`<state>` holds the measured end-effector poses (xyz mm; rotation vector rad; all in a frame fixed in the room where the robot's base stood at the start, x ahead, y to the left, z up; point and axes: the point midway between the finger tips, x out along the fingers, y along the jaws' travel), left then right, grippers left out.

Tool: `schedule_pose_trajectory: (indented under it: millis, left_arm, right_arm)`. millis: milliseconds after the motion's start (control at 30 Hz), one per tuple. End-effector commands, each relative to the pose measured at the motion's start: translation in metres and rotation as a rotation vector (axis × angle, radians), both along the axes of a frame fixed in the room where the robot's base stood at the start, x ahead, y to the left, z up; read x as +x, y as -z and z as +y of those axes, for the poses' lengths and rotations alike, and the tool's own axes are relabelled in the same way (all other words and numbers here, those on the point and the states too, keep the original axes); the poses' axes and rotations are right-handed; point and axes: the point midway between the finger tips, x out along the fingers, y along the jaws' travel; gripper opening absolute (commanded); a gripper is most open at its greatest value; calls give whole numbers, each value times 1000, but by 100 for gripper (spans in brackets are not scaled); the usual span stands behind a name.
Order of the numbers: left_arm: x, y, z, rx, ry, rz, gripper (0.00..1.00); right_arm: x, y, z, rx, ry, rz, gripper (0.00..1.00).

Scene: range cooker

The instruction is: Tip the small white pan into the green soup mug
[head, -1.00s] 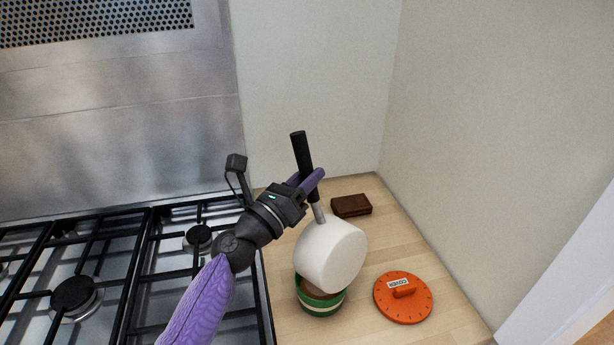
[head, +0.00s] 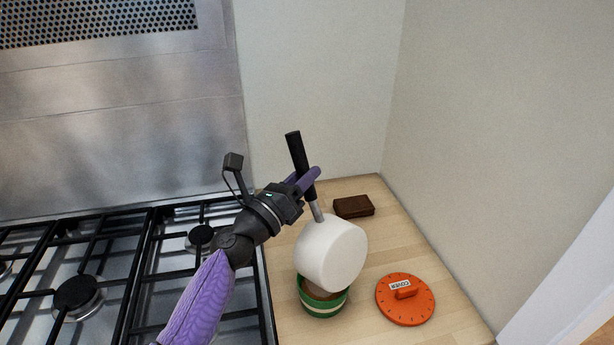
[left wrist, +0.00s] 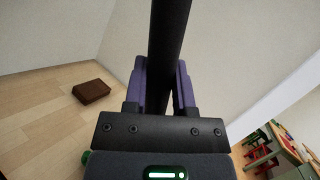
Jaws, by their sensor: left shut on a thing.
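The small white pan (head: 333,252) is tipped steeply over the green soup mug (head: 322,305), its outer base facing me and its black handle (head: 296,152) pointing up. My left gripper (head: 311,182) is shut on the handle, which also shows between the fingers in the left wrist view (left wrist: 168,50). The mug stands on the wooden counter, with a light band around it and something brown visible inside. The pan hides part of the mug's rim. The pan's opening is turned away, so I cannot see its contents. My right gripper is not in view.
An orange lid marked COVER (head: 405,299) lies on the counter right of the mug. A dark brown block (head: 353,206) lies behind, also in the left wrist view (left wrist: 93,91). The gas hob (head: 130,265) is at left; walls bound the counter behind and at right.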

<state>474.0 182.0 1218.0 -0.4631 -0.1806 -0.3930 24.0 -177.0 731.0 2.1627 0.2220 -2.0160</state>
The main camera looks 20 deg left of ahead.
Motion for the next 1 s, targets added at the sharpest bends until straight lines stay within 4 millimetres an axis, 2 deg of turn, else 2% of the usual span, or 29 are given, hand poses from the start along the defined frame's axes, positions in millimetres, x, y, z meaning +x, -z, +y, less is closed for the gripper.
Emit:
schedule_pose_trajectory:
  millis: [333, 1000]
  left_arm:
    - [4, 2, 9, -45, 0, 21, 0]
    - [5, 2, 9, -48, 0, 22, 0]
  right_arm:
    - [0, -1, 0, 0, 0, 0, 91]
    - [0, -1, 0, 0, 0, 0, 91]
